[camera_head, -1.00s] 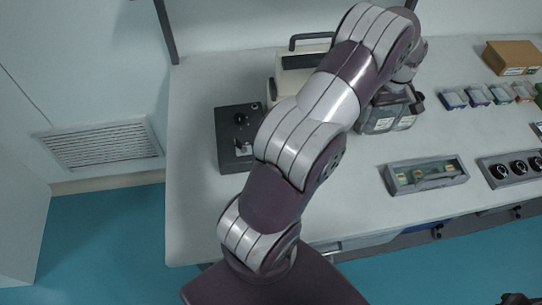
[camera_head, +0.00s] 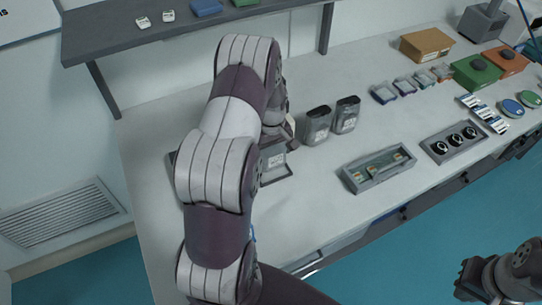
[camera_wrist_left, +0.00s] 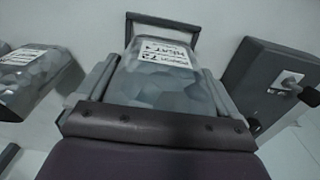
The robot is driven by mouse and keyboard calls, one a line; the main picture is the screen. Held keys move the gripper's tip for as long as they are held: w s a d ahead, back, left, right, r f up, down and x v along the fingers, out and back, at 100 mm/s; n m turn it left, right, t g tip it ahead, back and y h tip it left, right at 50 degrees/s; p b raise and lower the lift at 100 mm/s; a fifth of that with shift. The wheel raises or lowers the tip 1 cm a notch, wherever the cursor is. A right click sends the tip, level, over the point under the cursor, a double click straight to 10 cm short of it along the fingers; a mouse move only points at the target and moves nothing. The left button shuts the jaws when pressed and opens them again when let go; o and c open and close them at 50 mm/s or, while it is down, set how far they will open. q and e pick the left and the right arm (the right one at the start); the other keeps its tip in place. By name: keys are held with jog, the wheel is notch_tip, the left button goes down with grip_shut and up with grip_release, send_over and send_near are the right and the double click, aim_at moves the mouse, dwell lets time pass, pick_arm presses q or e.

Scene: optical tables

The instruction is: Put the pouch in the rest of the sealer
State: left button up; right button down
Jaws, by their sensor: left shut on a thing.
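My left gripper (camera_wrist_left: 155,100) is shut on a clear grey pouch (camera_wrist_left: 160,80) with a white printed label. Its fingers press the pouch from both sides in the left wrist view. In the head view the held pouch (camera_head: 274,161) shows just right of my left arm, low over the table. The sealer is mostly hidden behind that arm in the head view. A dark bar frame (camera_wrist_left: 176,20) shows beyond the pouch in the left wrist view; I cannot tell whether it is the sealer's rest. My right gripper (camera_head: 466,282) is at the lower right, clear of the table; its fingers are unclear.
Two other pouches (camera_head: 318,125) (camera_head: 347,114) stand on the white table. A dark box with a knob (camera_wrist_left: 270,75) is to the right of the held pouch in the wrist view. A grey tray (camera_head: 358,182) lies further right.

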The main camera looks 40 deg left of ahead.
aim_at(272, 159)
pick_arm(q)
notch_tip(272, 159, down, 4)
jog(key=shift+r+p, duration=0.1)
jog(key=shift+p, duration=0.45)
jog(key=shift+f, duration=0.3)
jog(key=o, duration=0.9)
jog(key=shift+r, duration=0.45)
jog(key=r+b, duration=0.1)
jog(key=r, duration=0.2)
jog(key=r+b, duration=0.1)
jog(key=r, duration=0.7)
jog(key=shift+d+r+b, duration=0.25)
jog(key=shift+b, duration=0.15)
jog(key=s+d+r+m, duration=0.1)
jog(key=s+d+m, duration=0.3)
jog(key=d, duration=0.1)
jog(key=s+d+r+m+t, duration=0.1)
jog(key=s+d+m, duration=0.3)
jog(key=d, duration=0.2)
jog(key=s+d+r+m, duration=0.2)
jog(key=s+d+m, duration=0.2)
jog(key=s+d, duration=0.1)
jog(key=shift+s+d+m, duration=0.1)
jog(key=shift+d+m, duration=0.3)
jog(key=shift+d, duration=0.3)
